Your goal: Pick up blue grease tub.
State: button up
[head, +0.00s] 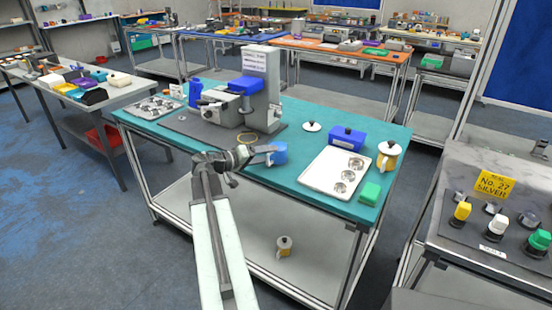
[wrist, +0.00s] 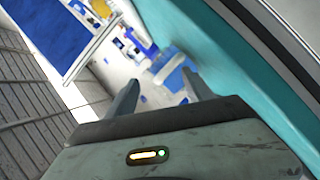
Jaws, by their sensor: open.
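The blue grease tub (head: 280,154) stands on the teal-topped table (head: 240,171) near its front edge, in the head view. My gripper (head: 267,156) is at the left side of the tub, close to it; I cannot tell whether it touches. In the wrist view my gripper (wrist: 161,80) shows both fingers spread apart with nothing clearly held between them. A light blue shape (wrist: 170,66) shows between the fingers there, and I cannot tell whether it is the tub.
A grey machine (head: 261,88) stands behind the tub. To the right are a white tray with round cups (head: 325,182), a dark blue box (head: 347,138), a green block (head: 369,192) and a yellow-and-white pot (head: 388,159). Another pot (head: 284,246) is on the lower shelf.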

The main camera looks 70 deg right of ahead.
jog(key=shift+s+d+f, duration=0.1)
jog(key=shift+s+d, duration=0.15)
jog(key=shift+d, duration=0.1)
jog(key=shift+a, duration=0.15)
grip_shut()
notch_tip(320, 180, up, 10)
jog(key=p, duration=1)
